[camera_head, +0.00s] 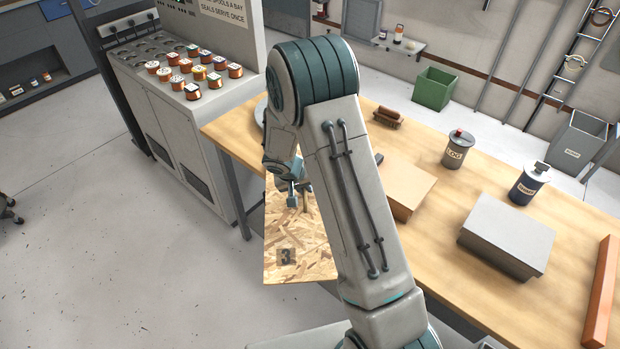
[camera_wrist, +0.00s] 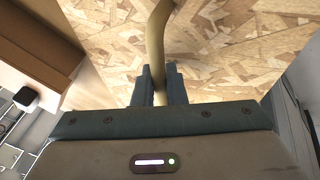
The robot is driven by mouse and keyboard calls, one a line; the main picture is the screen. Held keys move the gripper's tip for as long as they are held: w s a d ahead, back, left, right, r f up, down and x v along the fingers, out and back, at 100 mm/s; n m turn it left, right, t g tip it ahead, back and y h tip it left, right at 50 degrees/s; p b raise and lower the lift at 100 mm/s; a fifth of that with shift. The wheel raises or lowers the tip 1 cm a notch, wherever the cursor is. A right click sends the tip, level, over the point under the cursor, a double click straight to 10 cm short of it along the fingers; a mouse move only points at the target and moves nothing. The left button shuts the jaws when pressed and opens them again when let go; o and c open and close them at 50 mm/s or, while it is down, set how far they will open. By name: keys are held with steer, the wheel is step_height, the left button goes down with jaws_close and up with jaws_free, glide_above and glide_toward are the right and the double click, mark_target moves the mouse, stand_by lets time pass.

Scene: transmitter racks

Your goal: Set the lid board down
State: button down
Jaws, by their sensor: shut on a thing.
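The lid board (camera_head: 290,252) is a flat chipboard panel marked with a dark 3. In the head view it hangs in front of the near edge of the wooden workbench (camera_head: 465,190), partly hidden behind my arm. My gripper (camera_head: 296,198) is at the board's upper part. In the wrist view the jaws of my gripper (camera_wrist: 157,85) are shut around a tan, bar-like handle (camera_wrist: 157,40), with the chipboard face of the lid board (camera_wrist: 230,50) filling the upper picture. Whether the board touches anything is hidden.
On the workbench stand a cardboard-coloured box (camera_head: 408,180), a grey box (camera_head: 508,235), a LOG canister (camera_head: 458,150), a dark blue canister (camera_head: 530,183), a brown block (camera_head: 388,117) and an orange bar (camera_head: 602,290). A cabinet (camera_head: 165,115) with several spools stands left.

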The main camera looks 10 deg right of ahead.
steer(key=shift+w+d+f+p, duration=0.1)
steer(key=shift+w+d+p, duration=0.3)
steer(key=shift+w+d, duration=0.55)
steer(key=shift+s+f, duration=0.1)
steer(key=shift+f, duration=0.1)
steer(key=shift+s+a, duration=0.2)
steer(key=shift+d+f+b, duration=0.15)
steer(key=shift+b, duration=0.15)
steer(key=c, duration=1.5)
jaws_free()
